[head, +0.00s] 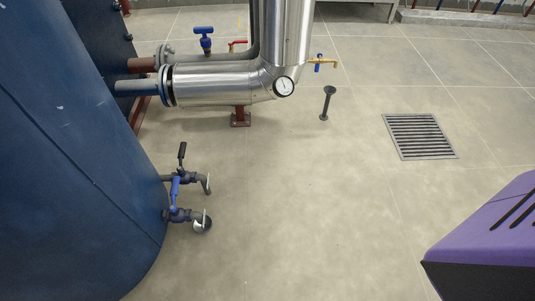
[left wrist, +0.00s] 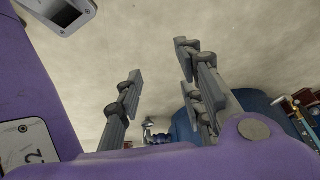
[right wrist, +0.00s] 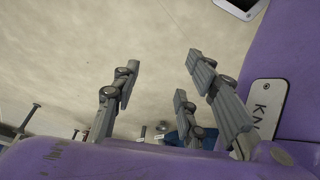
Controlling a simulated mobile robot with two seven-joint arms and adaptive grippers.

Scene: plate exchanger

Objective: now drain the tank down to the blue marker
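A large blue tank (head: 70,170) fills the left of the head view. Two small valves with spouts stick out low on its right side. The upper valve (head: 185,176) has a black lever that points up. The lower valve (head: 178,214) has a blue lever, also roughly upright. I see no blue level marker on the tank. My left gripper (left wrist: 160,65) is open and empty in the left wrist view. My right gripper (right wrist: 163,65) is open and empty in the right wrist view. Neither gripper shows in the head view, and both are apart from the valves.
A silver insulated pipe (head: 215,86) with a round gauge (head: 284,86) stands behind the valves. The middle floor is clear.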

